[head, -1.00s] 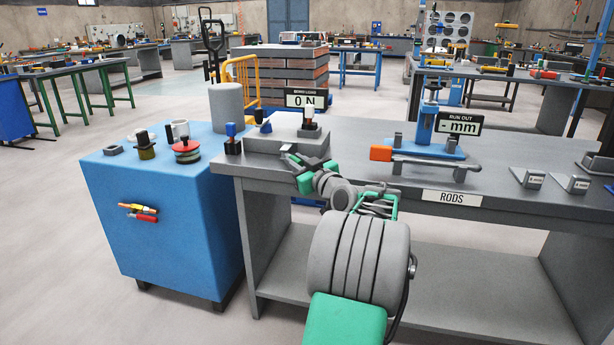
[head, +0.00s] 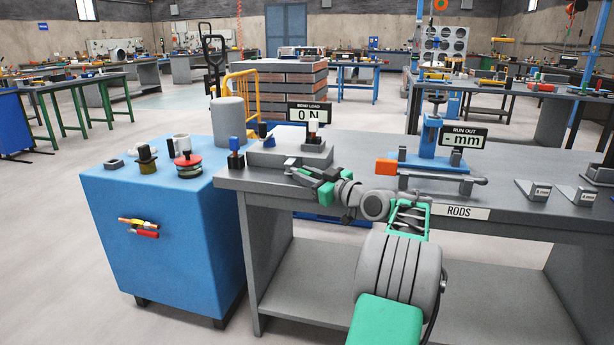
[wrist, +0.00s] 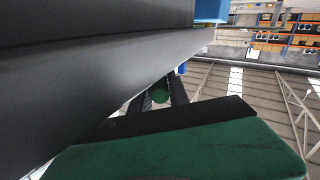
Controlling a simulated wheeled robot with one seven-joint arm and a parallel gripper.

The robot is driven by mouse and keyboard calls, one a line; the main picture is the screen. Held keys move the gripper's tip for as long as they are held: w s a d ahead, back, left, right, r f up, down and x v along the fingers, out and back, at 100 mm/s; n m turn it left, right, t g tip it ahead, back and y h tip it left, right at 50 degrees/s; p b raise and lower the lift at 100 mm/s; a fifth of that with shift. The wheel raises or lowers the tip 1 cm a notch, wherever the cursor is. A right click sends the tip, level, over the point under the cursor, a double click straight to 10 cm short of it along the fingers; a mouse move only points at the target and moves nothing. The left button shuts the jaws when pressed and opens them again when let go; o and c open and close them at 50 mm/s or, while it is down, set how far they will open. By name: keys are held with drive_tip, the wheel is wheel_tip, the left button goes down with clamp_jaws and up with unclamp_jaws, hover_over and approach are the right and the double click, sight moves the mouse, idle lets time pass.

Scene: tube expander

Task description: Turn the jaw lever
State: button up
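I cannot pick out the jaw lever with certainty. A grey block fixture (head: 268,156) stands at the bench's left end under the "BEND LOAD 0 N" display (head: 310,113), with blue-topped and light-topped pegs on it. My gripper (head: 296,168) is at the front edge of this fixture, low over the bench; whether it touches cannot be told.
A blue cabinet (head: 165,235) left of the bench carries a grey cylinder (head: 229,122), a red ringed piece (head: 187,165) and small parts. A blue fixture with an orange block (head: 386,167) stands right of my gripper, beside the "RUN OUT" display (head: 464,137). The bench front edge runs below my arm.

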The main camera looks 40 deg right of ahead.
drive_tip(key=o, duration=0.4)
drive_tip(key=s+p, duration=0.1)
drive_tip(key=s, duration=0.7)
drive_tip(key=shift+d+p, duration=0.2)
drive_tip(key=shift+p, duration=0.15)
drive_tip(key=shift+w, duration=0.1)
drive_tip(key=shift+c, duration=0.5)
